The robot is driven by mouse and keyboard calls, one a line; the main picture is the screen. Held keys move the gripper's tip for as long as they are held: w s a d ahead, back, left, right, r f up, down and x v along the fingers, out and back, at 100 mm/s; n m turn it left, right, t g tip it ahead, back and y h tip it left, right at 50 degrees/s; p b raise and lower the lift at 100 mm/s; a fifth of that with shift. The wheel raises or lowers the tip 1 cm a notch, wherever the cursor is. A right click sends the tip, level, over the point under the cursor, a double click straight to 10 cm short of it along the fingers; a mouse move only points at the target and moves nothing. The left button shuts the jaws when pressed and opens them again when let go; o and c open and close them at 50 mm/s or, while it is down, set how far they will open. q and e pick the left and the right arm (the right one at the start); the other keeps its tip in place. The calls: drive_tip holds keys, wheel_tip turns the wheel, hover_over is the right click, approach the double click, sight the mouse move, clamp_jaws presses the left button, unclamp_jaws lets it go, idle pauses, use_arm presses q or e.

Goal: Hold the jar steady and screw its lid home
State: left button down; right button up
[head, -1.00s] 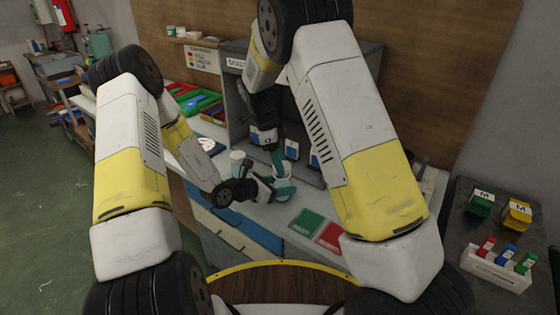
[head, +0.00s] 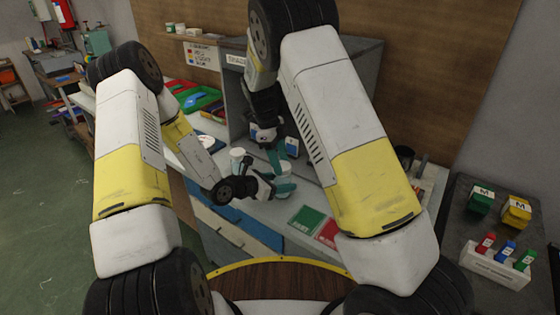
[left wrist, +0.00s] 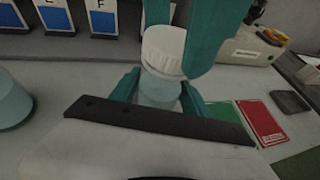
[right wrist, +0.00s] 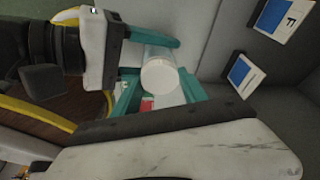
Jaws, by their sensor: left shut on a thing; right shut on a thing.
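The clear jar (left wrist: 158,90) stands on the grey bench, with its ribbed white lid (left wrist: 163,50) on top. I cannot tell how tightly the lid sits. My left gripper (left wrist: 160,98) is shut on the jar's body from the side. My right gripper comes down from above, its teal fingers on either side of the lid, shut on it. In the right wrist view the lid (right wrist: 160,77) shows end-on between the right gripper's fingers (right wrist: 158,92). In the head view the jar (head: 284,168) is partly hidden by both grippers.
A white cup-like container (head: 237,158) stands on the bench left of the grippers. A green card (head: 305,217) and a red card (head: 328,232) lie at the bench's front right. Blue-and-white labelled cards (left wrist: 55,17) stand behind. A grey shelf unit rises at the back.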

drive_tip(key=m, duration=0.2)
drive_tip(key=m+g, duration=0.1)
drive_tip(key=m, duration=0.2)
drive_tip(key=shift+w+d+m+y, duration=0.15)
drive_tip(key=shift+w+m+y, duration=0.1)
drive_tip(key=shift+m+y, duration=0.15)
drive_tip(key=m+g+y, duration=0.1)
drive_tip(key=m, duration=0.3)
drive_tip(key=o, duration=1.3)
drive_tip(key=shift+r, duration=0.15)
wheel_tip(320, 180, up, 4)
drive_tip(key=shift+r, duration=0.15)
drive_tip(key=shift+c, duration=0.3)
